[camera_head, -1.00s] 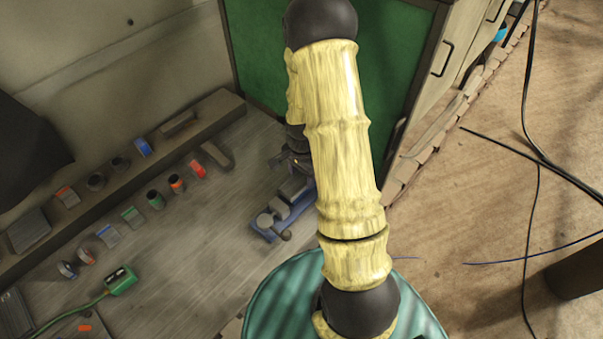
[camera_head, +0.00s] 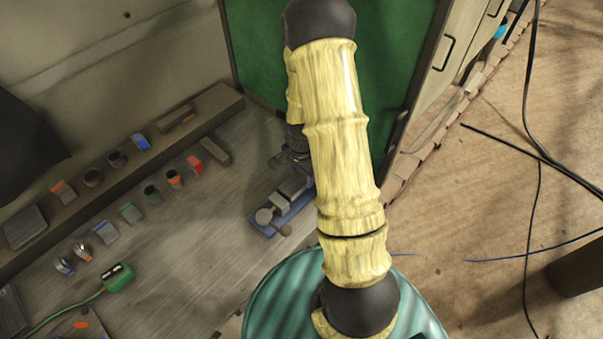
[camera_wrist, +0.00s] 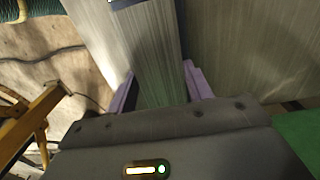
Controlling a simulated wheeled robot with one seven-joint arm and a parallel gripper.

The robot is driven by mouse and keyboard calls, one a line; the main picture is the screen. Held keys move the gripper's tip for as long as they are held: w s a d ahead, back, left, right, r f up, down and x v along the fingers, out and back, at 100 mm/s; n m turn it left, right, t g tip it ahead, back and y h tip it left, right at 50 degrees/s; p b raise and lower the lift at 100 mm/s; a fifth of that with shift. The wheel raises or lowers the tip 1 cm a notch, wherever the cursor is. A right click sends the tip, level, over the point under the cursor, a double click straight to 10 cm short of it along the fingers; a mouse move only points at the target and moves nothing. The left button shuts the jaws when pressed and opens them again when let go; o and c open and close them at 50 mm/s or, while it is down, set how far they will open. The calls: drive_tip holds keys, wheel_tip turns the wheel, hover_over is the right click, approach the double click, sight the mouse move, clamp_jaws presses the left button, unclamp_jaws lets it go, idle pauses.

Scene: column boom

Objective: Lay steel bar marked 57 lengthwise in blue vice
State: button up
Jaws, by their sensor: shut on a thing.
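In the wrist view my gripper (camera_wrist: 160,88) has its two purple fingers on either side of a long grey steel bar (camera_wrist: 152,55), shut on it. The bar runs away from the palm towards the top of the picture. No number can be read on it. A small dark blue patch shows at the bar's far end; I cannot tell what it is. In the head view the blue vice (camera_head: 267,229), with grey jaws, stands on the bench, partly behind my arm. My gripper (camera_head: 293,165) is mostly hidden there, close to the vice's far end.
A ledge (camera_head: 60,205) along the wall holds several small parts, with more on the bench (camera_head: 180,250) before it. A green box with a cable (camera_head: 118,278) lies at front left. A green panel (camera_head: 265,60) stands behind the vice. Cables lie on the floor at right.

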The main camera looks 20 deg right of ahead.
idle(0.4)
drive_tip(key=o, duration=1.4)
drive_tip(key=shift+o, duration=0.2)
drive_tip(key=shift+f, duration=0.1)
wheel_tip(320, 180, up, 18)
drive_tip(key=b, duration=0.2)
drive_tip(key=shift+f, duration=0.25)
drive_tip(key=shift+s+a, duration=0.1)
